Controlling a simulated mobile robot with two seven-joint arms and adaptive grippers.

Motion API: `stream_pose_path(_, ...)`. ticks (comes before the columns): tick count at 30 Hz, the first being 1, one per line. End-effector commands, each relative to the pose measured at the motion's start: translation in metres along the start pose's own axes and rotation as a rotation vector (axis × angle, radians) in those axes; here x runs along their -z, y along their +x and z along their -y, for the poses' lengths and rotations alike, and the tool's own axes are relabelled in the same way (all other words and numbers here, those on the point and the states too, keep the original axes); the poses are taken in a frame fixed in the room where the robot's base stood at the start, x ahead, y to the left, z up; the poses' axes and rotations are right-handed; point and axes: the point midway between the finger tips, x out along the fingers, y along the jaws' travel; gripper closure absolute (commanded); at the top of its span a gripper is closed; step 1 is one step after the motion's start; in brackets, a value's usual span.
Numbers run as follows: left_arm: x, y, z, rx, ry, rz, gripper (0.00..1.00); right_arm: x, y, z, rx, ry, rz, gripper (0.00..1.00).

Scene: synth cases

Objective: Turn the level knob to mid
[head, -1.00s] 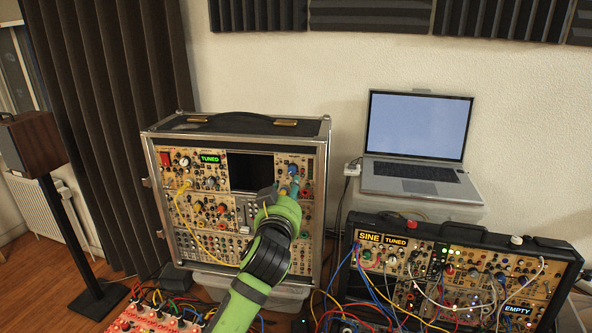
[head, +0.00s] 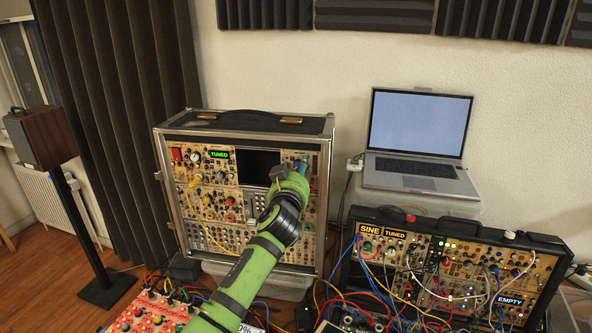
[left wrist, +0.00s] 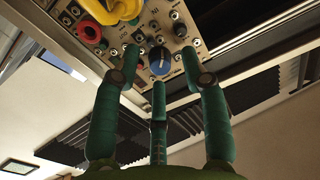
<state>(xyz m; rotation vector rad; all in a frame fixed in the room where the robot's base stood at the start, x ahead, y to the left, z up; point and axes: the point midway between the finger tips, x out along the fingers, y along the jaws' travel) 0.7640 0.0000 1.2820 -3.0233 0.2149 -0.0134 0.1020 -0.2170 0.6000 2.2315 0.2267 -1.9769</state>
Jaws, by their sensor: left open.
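The blue knob (left wrist: 160,62) with a white pointer line is on a beige panel, in the left wrist view. I cannot read a label beside it. My left gripper has three teal fingers and is open. Its fingertips (left wrist: 158,70) stand around the blue knob, two at the sides and one below; I cannot tell whether they touch it. In the head view, the left gripper (head: 300,168) is at the upper right of the tall synth case (head: 180,140), and it hides the knob there. My right gripper is not in view.
The case has a green "TUNED" display (head: 219,154) and a dark screen (head: 258,167). A yellow cable (left wrist: 112,10) and a red knob (left wrist: 88,31) are near the fingers. A second case (head: 345,262) with many cables and a laptop (head: 415,175) stand to the right.

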Motion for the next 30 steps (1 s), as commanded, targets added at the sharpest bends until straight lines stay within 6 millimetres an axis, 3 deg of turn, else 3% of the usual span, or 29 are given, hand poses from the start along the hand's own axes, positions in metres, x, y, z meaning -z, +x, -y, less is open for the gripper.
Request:
stream_pose_path(5, 0.000, 0.000, 0.000, 0.000, 0.000, 0.001, 0.56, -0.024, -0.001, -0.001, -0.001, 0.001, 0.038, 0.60)
stream_pose_path(8, 0.000, 0.000, 0.000, 0.000, 0.000, 0.001, 0.96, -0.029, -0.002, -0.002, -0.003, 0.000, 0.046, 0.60)
stream_pose_path(9, -0.001, 0.000, 0.000, 0.000, 0.000, 0.001, 1.00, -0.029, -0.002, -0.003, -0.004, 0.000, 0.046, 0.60)
stream_pose_path(20, -0.002, 0.000, 0.000, 0.001, 0.025, 0.002, 1.00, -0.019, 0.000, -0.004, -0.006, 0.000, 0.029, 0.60)
stream_pose_path(30, -0.003, 0.000, 0.000, 0.001, 0.218, -0.004, 1.00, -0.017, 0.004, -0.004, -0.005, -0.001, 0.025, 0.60)
